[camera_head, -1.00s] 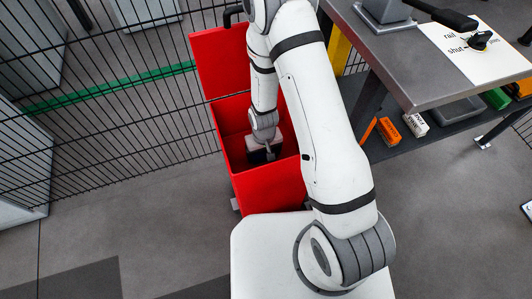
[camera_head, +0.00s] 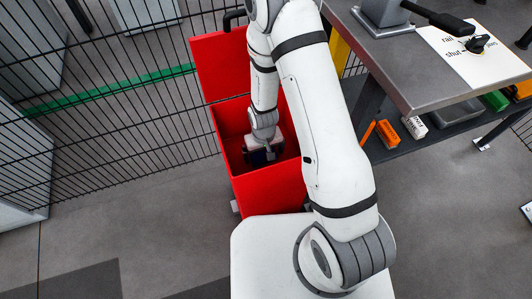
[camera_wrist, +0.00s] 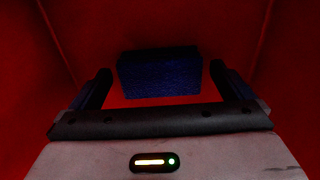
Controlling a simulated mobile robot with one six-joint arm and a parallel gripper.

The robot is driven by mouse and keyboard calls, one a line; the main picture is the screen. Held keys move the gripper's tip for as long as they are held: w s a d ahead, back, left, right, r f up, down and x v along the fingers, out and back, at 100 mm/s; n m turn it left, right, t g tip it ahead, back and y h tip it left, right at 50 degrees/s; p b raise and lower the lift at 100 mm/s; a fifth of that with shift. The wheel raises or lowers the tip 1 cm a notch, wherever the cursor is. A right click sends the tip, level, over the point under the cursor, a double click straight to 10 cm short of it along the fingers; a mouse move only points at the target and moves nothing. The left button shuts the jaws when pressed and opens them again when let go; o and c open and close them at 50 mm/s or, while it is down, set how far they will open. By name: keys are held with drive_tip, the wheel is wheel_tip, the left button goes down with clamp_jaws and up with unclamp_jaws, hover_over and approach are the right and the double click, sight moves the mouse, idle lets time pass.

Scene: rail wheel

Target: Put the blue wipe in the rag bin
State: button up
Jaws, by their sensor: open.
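The rag bin (camera_head: 268,193) is a red box with its lid raised, left of the table in the head view. My gripper reaches down inside it. In the wrist view my gripper (camera_wrist: 168,88) is open, with one dark finger at each side. The blue wipe (camera_wrist: 160,72) is a dark blue block-like piece ahead of the fingers, between the red walls. It appears apart from both fingers. I cannot tell whether it rests on the bin floor. In the head view my arm hides most of the bin's inside.
A grey table (camera_head: 425,75) with a white labelled sheet (camera_head: 480,55) stands at the right. Below it are an orange box (camera_head: 387,133) and a white box (camera_head: 415,127) on a shelf. A black mesh fence (camera_head: 120,110) runs behind the bin. Floor at the lower left is clear.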

wheel_tip(320, 180, up, 11)
drive_tip(key=p, duration=0.2)
wheel_tip(320, 180, up, 15)
drive_tip(key=m, duration=0.2)
hover_over(264, 155)
drive_tip(key=s+d, duration=0.2)
drive_tip(key=d, duration=0.4)
drive_tip(key=s+d+r+m+t, duration=0.1)
drive_tip(key=s+d+r, duration=0.5)
drive_tip(key=s+r, duration=0.4)
drive_tip(key=shift+d+r+t, duration=0.3)
drive_tip(key=shift+d+r, duration=0.1)
drive_tip(key=shift+r, duration=0.05)
